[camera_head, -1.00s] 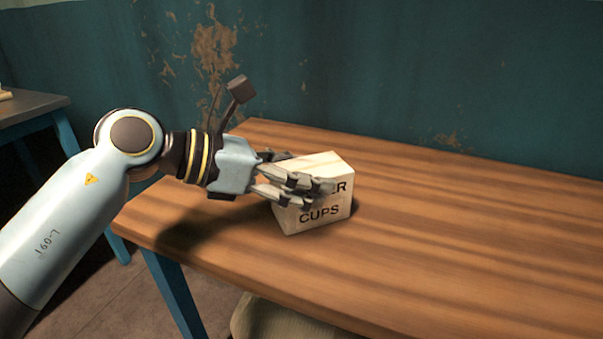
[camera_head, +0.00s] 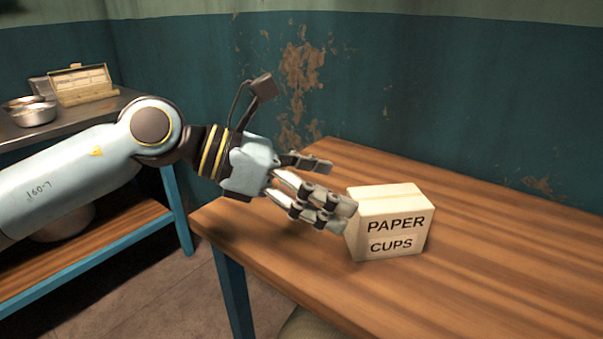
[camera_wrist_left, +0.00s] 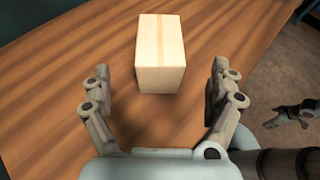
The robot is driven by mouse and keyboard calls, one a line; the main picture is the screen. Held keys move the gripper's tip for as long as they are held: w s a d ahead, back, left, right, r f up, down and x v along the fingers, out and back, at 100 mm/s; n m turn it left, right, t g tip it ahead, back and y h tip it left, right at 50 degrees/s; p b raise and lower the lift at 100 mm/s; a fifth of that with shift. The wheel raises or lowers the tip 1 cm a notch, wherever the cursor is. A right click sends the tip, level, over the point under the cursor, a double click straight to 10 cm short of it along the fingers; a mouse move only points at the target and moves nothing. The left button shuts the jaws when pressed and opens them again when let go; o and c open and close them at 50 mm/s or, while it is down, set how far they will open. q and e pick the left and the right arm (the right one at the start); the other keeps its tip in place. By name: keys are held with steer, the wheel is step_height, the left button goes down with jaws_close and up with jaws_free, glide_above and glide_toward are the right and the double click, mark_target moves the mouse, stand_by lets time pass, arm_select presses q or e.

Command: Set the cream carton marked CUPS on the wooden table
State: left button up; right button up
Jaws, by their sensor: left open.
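The cream carton (camera_head: 392,222) marked PAPER CUPS stands upright on the wooden table (camera_head: 510,270) near its front left part. In the left wrist view the carton (camera_wrist_left: 160,55) stands ahead of the fingers, with a tape strip along its top. My left gripper (camera_head: 338,192) is open just left of the carton, and its fingers point at it. In the left wrist view the left gripper (camera_wrist_left: 158,85) has its fingers wide apart, with clear gaps to the carton on both sides. The right gripper is not clearly seen in the head view.
A side table (camera_head: 90,128) with blue legs stands at the left. It holds metal bowls (camera_head: 33,114) and an open cream box (camera_head: 82,84). A teal wall (camera_head: 430,100) runs behind. The wooden table is clear to the right of the carton.

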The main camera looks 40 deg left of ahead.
arm_select(q)
steer(key=shift+p+v, duration=0.45)
steer(key=shift+v, duration=1.5)
